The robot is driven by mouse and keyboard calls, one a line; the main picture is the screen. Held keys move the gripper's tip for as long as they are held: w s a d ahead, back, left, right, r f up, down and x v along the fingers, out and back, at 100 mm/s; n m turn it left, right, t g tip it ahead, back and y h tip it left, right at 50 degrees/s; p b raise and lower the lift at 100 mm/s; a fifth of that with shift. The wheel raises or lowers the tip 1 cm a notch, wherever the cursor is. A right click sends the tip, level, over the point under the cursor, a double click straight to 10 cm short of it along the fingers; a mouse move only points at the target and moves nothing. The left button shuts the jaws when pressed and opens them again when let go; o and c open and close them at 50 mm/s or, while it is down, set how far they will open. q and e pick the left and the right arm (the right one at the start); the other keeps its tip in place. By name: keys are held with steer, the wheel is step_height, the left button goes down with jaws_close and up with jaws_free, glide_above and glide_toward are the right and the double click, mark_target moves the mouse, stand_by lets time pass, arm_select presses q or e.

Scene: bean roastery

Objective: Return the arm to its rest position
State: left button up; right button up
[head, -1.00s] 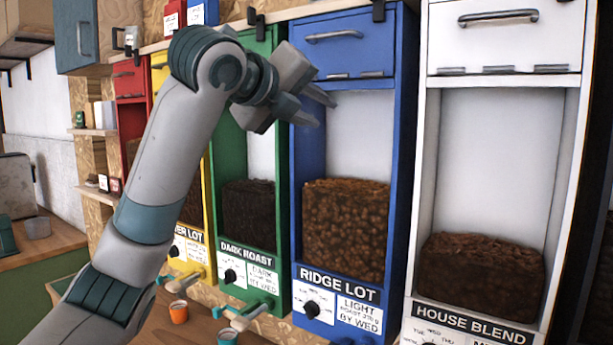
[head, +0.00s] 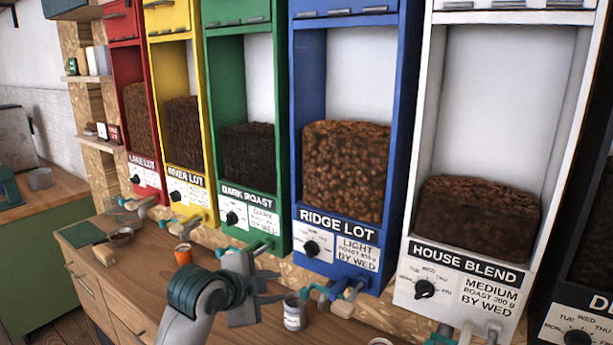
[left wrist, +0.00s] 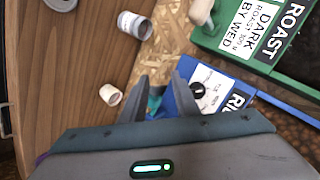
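My left arm comes in from the bottom of the head view. Its gripper (head: 281,286) is low, at the front of the dispenser row, near the blue Ridge Lot dispenser (head: 299,150). The two fingers are apart with nothing between them. A pale labelled cup (head: 294,315) on the wooden counter (head: 140,270) appears just right of the fingertips; I cannot tell whether they touch. In the left wrist view the gripper (left wrist: 160,77) is also open and empty, and the blue dispenser's dial (left wrist: 197,91) is beyond the fingers. My right gripper is not in view.
The green Dark Roast dispenser (head: 243,195) and white House Blend dispenser (head: 480,256) flank the blue one. Teal-handled spouts project over the counter. The counter's left front is mostly clear.

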arm_select(q)
steer(key=s+a+f+n+g+y, duration=0.15)
steer(key=s+a+f+n, duration=0.25)
steer(key=s+f, duration=0.6)
steer(key=s+a+f+n+g+y, duration=0.1)
steer(key=s+a+f+n+g, duration=0.3)
steer(key=s+f, duration=0.6)
steer(key=s+a+f+n+y, duration=0.1)
steer(key=s+a+f+n, duration=0.2)
steer(key=s, duration=0.5)
steer(key=s+a+f+n+y, duration=0.1)
steer(key=s+a+f+n, duration=0.1)
steer(key=s+f, duration=0.4)
steer(key=s+a+f+n+y, duration=0.1)
steer(key=s+a+f+n, duration=0.15)
steer(key=s, duration=0.65)
step_height(320, 180, down, 33)
steer(key=s+g+b, duration=0.1)
steer(key=g+b, duration=0.1)
steer(key=b, duration=0.3)
steer(key=s+a+f+b, duration=0.1)
steer(key=s+f, duration=0.8)
steer(key=f, duration=0.1)
steer(key=s+a+f+g+b, duration=0.1)
steer(key=s+f+b, duration=0.1)
steer(key=s+f, duration=0.7)
step_height(320, 180, down, 2)
steer(key=shift+a+f+b, duration=0.2)
steer(key=shift+a+b, duration=0.1)
steer(key=shift+a, duration=0.05)
